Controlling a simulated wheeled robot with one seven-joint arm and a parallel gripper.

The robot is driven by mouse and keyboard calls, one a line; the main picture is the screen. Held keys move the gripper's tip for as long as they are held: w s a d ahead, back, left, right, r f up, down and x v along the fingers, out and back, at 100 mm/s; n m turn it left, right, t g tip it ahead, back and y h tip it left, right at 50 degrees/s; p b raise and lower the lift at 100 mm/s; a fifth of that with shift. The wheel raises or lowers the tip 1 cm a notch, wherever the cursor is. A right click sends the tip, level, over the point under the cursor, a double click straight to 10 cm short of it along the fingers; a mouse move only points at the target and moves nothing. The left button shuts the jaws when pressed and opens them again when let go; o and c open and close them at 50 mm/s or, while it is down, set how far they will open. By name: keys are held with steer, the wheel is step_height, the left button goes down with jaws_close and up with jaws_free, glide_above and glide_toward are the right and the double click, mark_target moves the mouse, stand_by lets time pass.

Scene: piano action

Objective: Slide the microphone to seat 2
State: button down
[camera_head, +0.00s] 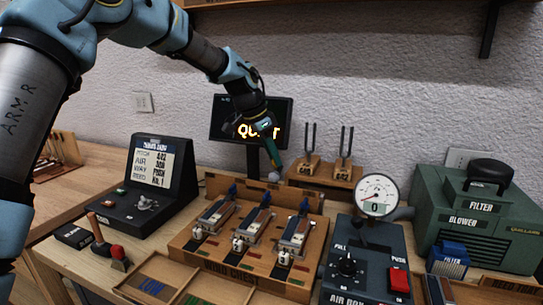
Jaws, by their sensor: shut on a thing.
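My gripper (268,136) is behind the wooden chest, in front of the dark screen, pointing down. It is shut on the upper part of a slim dark green shaft (272,154) with a grey rounded end (275,176), which looks like the microphone. That end is at the chest's back edge, between the middle and right units; I cannot tell whether it touches. The wooden chest (211,267) carries three metal-and-wood action units (251,226) side by side. Seat numbers are too small to read, so I cannot tell which place is seat 2.
Two tuning forks on a wooden block (326,173) stand just right of my gripper. The dark screen (225,118) is close behind it. A gauge (376,195) on a blue air box (378,262) and a green blower (478,222) stand right. A black console (152,180) stands left.

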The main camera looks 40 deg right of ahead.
steer(key=c, duration=0.7)
jaws_free()
steer(key=shift+o, duration=0.2)
steer(key=shift+r, duration=0.1)
steer(key=b+v, duration=0.2)
steer(key=v, duration=0.8)
steer(key=shift+r, duration=0.3)
steer(key=shift+w+a, duration=0.1)
steer(key=shift+a, duration=0.1)
steer(key=w+a+f+n+t+y, duration=0.1)
steer(key=w+a+f+n, duration=0.15)
steer(key=a, duration=0.55)
steer(key=w+a+f+n+t+y, duration=0.15)
steer(key=a+f+n, duration=0.25)
steer(key=a, duration=0.4)
steer(key=w+a+f+n, duration=0.3)
steer(key=a+f, duration=0.1)
steer(key=a, duration=0.5)
steer(key=s+a+f+n, duration=0.2)
steer(key=s+a+n, duration=0.1)
steer(key=a, duration=0.5)
steer(key=s+a+f+n+y, duration=0.1)
steer(key=s+a+f+n, duration=0.2)
steer(key=a, duration=0.6)
steer(key=s+a+f+n, duration=0.2)
steer(key=s+a+n, duration=0.2)
steer(key=a, duration=0.4)
steer(key=shift+a+f+n+y, duration=0.3)
steer(key=shift+f+n+y, duration=0.05)
steer(key=shift+f, duration=0.05)
